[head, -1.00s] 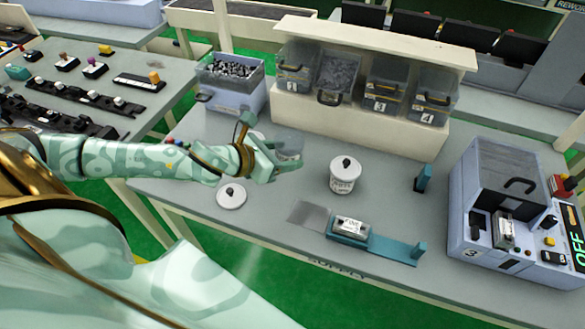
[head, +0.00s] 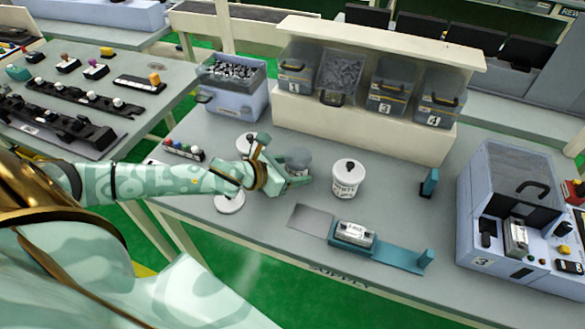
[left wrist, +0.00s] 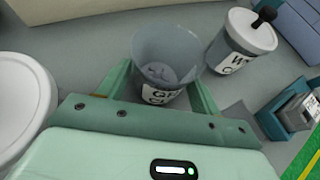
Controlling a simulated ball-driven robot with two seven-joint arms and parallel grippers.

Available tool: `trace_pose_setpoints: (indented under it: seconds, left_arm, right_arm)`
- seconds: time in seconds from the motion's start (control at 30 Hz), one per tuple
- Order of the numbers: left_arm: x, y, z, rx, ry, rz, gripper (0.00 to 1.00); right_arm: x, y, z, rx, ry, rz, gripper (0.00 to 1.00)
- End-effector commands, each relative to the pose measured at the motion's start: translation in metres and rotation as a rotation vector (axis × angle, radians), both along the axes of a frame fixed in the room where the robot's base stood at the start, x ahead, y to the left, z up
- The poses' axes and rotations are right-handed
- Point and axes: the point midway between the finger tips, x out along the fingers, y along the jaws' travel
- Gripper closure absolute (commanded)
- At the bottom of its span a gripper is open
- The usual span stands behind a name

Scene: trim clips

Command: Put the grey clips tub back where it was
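The grey clips tub (head: 297,161) is a clear, open-topped tub with a white label. In the left wrist view the tub (left wrist: 165,60) is upright, with a few grey pieces at its bottom and its label partly readable. My left gripper (head: 284,163) has one finger on each side of it, close against its walls; in the left wrist view the gripper (left wrist: 160,78) appears shut on it. I cannot tell whether its base touches the table. A white lid (head: 230,203) with a black knob lies front left of it. My right gripper is not in view.
A white lidded tub (head: 348,180) stands just right of the grey clips tub. Another white round top (head: 246,144) is behind my left gripper. A teal fixture (head: 375,245) lies in front, numbered bins (head: 388,90) behind, a machine (head: 515,210) at right.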

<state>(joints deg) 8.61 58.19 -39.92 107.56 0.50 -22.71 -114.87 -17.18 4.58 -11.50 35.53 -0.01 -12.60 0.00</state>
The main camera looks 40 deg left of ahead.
Motion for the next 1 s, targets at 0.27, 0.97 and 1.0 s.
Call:
trace_pose_setpoints:
  seconds: [0.27, 0.97, 1.0]
  left_arm:
    - [0.000, 0.000, 0.000, 0.000, 0.001, 0.000, 0.21]
    - [-0.086, 0.030, 0.053, -0.001, 0.003, 0.001, 0.21]
    - [-0.089, 0.031, 0.055, -0.001, 0.002, 0.001, 0.21]
  right_arm:
    - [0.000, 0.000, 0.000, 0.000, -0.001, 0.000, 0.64]
    - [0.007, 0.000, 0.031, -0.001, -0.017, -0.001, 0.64]
    - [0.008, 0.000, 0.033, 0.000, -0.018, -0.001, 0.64]
